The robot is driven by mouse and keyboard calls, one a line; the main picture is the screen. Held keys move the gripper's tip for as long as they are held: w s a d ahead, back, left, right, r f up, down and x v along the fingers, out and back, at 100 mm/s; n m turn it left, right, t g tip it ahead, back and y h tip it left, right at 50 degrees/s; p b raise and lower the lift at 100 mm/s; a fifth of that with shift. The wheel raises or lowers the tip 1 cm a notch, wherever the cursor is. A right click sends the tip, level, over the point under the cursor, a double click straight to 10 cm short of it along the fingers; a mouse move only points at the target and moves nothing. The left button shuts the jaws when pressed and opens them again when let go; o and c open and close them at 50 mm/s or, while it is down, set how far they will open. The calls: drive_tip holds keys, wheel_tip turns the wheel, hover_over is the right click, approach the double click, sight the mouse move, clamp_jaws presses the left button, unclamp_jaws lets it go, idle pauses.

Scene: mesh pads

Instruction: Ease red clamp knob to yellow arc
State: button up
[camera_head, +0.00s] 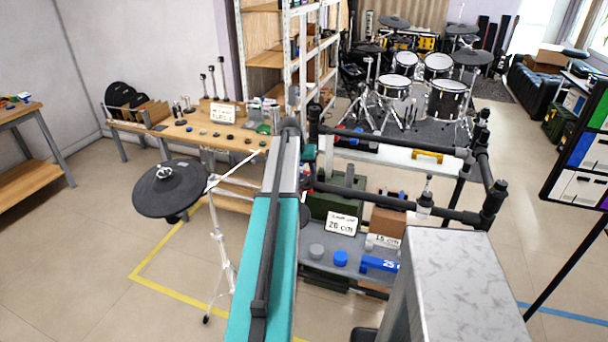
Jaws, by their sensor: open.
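I cannot make out the red clamp knob or the yellow arc for certain. A small red patch (305,169) shows just right of a long teal and white beam, too small to identify. A small red item (341,128) lies on the white bench behind the rack. A yellow piece (427,157) lies further right on that bench; I cannot tell whether it is the arc. A black round pad (172,188) stands on a chrome stand at the left. My gripper is not visible.
A black tube rack (400,203) spans the middle right. A grey box shape (452,270) blocks the lower right. A wooden bench (195,128) with small parts stands at the left. A drum kit (425,80) stands behind. Floor at lower left is open, with yellow tape (165,289).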

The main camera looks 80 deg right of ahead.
sight(306, 181)
drive_tip(key=shift+x, duration=1.15)
drive_tip(key=shift+c, duration=0.2)
drive_tip(key=c, duration=1)
drive_tip(key=shift+s, duration=0.1)
